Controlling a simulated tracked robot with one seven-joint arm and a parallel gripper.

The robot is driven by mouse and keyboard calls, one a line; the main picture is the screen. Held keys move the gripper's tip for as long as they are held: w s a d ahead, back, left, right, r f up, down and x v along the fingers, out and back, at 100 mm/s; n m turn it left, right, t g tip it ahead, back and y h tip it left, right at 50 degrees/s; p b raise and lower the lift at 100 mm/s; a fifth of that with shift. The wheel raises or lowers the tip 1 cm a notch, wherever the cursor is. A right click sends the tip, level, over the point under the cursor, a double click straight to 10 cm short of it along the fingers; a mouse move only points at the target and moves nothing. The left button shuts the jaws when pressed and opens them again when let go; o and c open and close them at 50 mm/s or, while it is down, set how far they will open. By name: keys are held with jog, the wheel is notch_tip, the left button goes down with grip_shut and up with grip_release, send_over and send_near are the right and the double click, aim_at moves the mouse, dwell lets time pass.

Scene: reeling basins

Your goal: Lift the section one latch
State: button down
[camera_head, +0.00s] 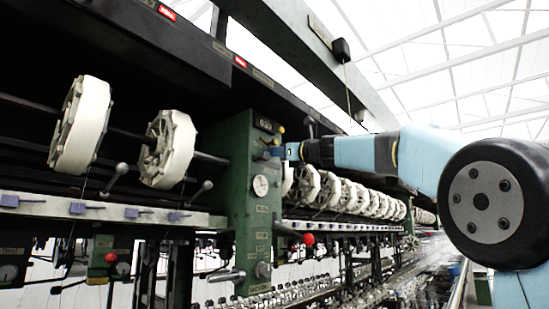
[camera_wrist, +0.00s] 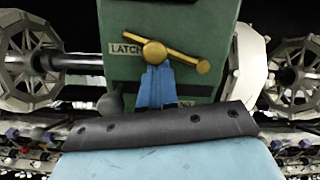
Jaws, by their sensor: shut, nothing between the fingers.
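The latch (camera_wrist: 154,53) is a brass round hub with a bar across it, on a green panel (camera_wrist: 222,25) in the wrist view. The bar slopes down from upper left to a knob at its right end. A label beside it begins with "LATCH"; the rest is covered. My gripper (camera_wrist: 155,72) has blue fingers, shut and empty, with their tips at the hub's lower edge; I cannot tell whether they touch it. In the head view my gripper (camera_head: 290,151) reaches the upper right side of the green post (camera_head: 232,190), where the latch is too small to make out clearly.
White reels (camera_head: 82,125) on a shaft stand left of the post, and a long row of reels (camera_head: 345,193) runs off to the right. Red-knobbed levers (camera_head: 308,239) stick out below. A dark beam (camera_head: 310,50) passes overhead.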

jog(key=shift+r, duration=0.15)
jog(key=shift+w+d+r, duration=0.1)
jog(key=shift+w+r, duration=0.05)
jog(key=shift+r, duration=0.15)
dwell(0.3)
jog(key=f+v, duration=0.1)
jog(key=v, duration=1.5)
jog(key=shift+s, duration=0.25)
jog(key=shift+a+f, duration=0.15)
jog(key=shift+a, duration=0.05)
dwell(0.8)
